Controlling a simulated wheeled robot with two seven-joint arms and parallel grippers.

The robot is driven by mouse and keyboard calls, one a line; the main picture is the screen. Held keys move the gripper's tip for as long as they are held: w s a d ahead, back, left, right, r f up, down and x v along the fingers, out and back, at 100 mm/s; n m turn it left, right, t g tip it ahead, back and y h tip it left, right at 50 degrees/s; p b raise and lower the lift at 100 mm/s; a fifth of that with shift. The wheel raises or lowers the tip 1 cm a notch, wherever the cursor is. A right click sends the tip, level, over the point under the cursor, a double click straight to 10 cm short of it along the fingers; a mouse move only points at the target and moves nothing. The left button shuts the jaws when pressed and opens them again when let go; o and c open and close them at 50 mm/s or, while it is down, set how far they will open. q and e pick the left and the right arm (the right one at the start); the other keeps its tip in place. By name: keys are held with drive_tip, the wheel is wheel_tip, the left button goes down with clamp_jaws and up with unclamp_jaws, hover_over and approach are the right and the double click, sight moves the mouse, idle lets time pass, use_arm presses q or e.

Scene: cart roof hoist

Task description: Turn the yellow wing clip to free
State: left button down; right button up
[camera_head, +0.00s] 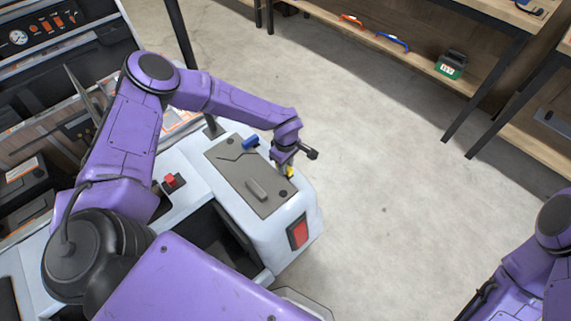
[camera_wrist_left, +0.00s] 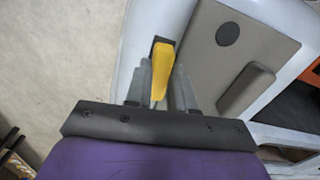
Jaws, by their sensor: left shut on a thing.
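The yellow wing clip (camera_wrist_left: 161,68) stands between the two fingers of my left gripper (camera_wrist_left: 160,88) in the left wrist view, beside a grey panel. In the head view only a small yellow bit of the clip (camera_head: 290,171) shows under my left gripper (camera_head: 284,166), at the far edge of the grey panel (camera_head: 236,170) on the white cart roof. My left gripper is shut on the clip. The lower part of the clip is partly hidden by the fingers.
A blue clip (camera_head: 250,142) and a red clip (camera_head: 173,181) sit on the white cart (camera_head: 300,198). The grey panel has a raised handle (camera_head: 256,189). A red lamp (camera_head: 298,232) is on the cart's end. The floor (camera_head: 400,180) to the right is clear up to the shelves.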

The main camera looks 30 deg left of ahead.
use_arm(q)
drive_tip(key=shift+w+r+m, duration=0.1)
drive_tip(key=shift+w+m, duration=0.05)
drive_tip(key=shift+m, duration=0.45)
drive_tip(key=c, duration=1)
unclamp_jaws()
drive_tip(key=shift+o, duration=0.2)
drive_tip(key=shift+r, duration=0.1)
wheel_tip(320, 180, up, 10)
drive_tip(key=shift+r+b, duration=0.15)
drive_tip(key=shift+b, duration=0.15)
drive_tip(key=shift+d, duration=0.1)
